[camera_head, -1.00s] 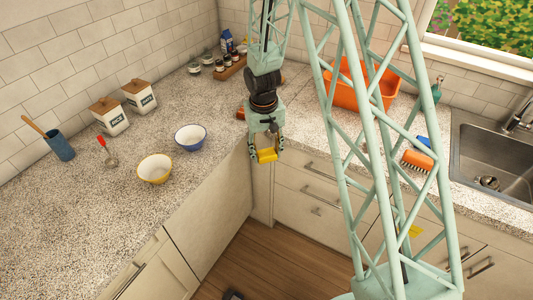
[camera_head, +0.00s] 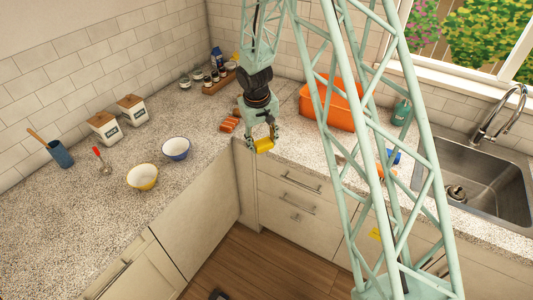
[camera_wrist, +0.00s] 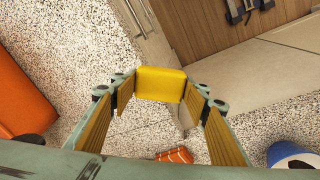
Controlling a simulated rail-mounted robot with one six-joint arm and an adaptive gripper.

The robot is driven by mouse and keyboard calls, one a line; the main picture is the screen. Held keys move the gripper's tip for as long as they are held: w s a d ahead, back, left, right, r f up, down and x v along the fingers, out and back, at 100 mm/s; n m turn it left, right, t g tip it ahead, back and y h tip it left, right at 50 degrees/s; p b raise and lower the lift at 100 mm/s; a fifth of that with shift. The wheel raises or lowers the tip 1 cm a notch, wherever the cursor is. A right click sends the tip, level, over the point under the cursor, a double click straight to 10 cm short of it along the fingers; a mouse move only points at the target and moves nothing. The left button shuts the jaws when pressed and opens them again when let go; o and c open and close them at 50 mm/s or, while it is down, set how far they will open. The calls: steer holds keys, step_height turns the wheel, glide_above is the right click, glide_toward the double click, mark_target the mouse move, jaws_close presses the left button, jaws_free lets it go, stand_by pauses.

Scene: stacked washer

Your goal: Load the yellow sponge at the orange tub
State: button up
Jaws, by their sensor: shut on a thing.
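The yellow sponge (camera_head: 264,146) is held between the fingers of my gripper (camera_head: 262,143), near the inner corner of the counter. The wrist view shows the sponge (camera_wrist: 161,84) pinched between the two finger pads of my gripper (camera_wrist: 160,92). The orange tub (camera_head: 334,102) stands on the counter to the right of and behind the gripper, partly hidden by my lattice column. In the wrist view part of the tub (camera_wrist: 22,90) shows at the left edge. The tub's inside is mostly hidden.
A blue-rimmed bowl (camera_head: 176,149), a yellow bowl (camera_head: 142,177) and two lidded canisters (camera_head: 104,127) stand on the left counter. Orange items (camera_head: 230,125) lie just left of the gripper. A green bottle (camera_head: 401,112) and the sink (camera_head: 470,180) are to the right.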

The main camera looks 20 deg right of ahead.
steer(key=w+r+n+t+p, duration=0.1)
steer(key=w+r+n+p, duration=0.1)
steer(key=w+r, duration=0.5)
steer(key=w+r+n+p, duration=0.3)
steer(key=w+r, duration=0.5)
steer(key=w, duration=0.8)
steer(key=shift+d+r+t+p, duration=0.2)
steer(key=shift+t+p, duration=0.2)
steer(key=shift+p, duration=0.35)
steer(key=shift+d, duration=0.15)
